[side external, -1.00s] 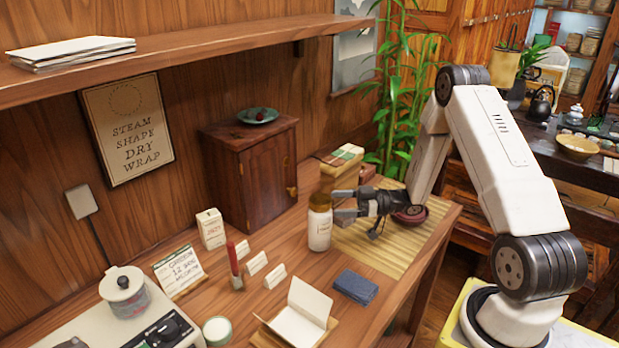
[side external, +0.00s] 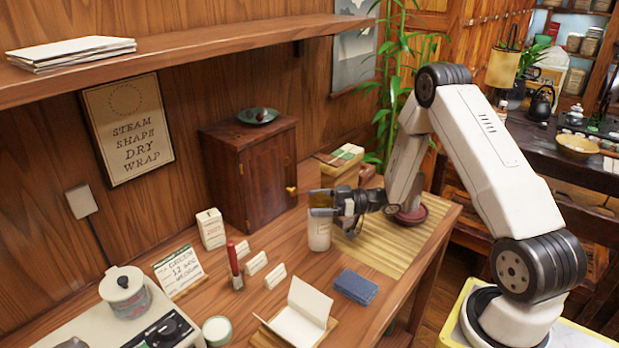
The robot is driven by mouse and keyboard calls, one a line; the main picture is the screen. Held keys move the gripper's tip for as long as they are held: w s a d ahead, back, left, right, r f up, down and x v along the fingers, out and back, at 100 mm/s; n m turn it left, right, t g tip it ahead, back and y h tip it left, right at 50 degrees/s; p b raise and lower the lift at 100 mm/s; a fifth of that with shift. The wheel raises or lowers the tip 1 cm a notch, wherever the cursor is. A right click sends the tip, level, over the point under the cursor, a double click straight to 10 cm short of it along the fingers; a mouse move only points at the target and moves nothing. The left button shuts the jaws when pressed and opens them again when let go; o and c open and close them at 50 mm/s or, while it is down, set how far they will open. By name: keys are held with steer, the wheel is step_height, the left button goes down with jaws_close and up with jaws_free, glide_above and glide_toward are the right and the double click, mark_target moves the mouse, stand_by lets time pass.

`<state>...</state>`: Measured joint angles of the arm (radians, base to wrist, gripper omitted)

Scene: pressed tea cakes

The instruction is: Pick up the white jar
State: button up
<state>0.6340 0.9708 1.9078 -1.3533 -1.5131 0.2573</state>
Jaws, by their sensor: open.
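The white jar (side external: 319,236) stands upright on the wooden table, at the left edge of the bamboo mat. Its tan lid is largely hidden behind my gripper. My gripper (side external: 322,203) is open at the height of the jar's top, with its fingers pointing left. The fingers overlap the lid in this view. I cannot tell whether they touch it or straddle it.
A blue folded cloth (side external: 355,287) and an open booklet (side external: 299,312) lie in front. Small white cards (side external: 256,264) and a red stick (side external: 233,262) stand left. A wooden cabinet (side external: 250,175) stands behind. The bamboo mat (side external: 385,250) has bare room right of the jar.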

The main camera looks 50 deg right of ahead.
stand_by(0.4)
jaws_close()
steer(key=shift+r, duration=0.2)
steer(key=shift+r, duration=1.1)
steer(key=s+a+r, duration=0.2)
steer(key=s+r, duration=0.8)
steer(key=s, duration=0.3)
steer(key=shift+s+a+r, duration=0.25)
steer(key=shift+s+a, duration=0.1)
steer(key=shift+a, duration=0.05)
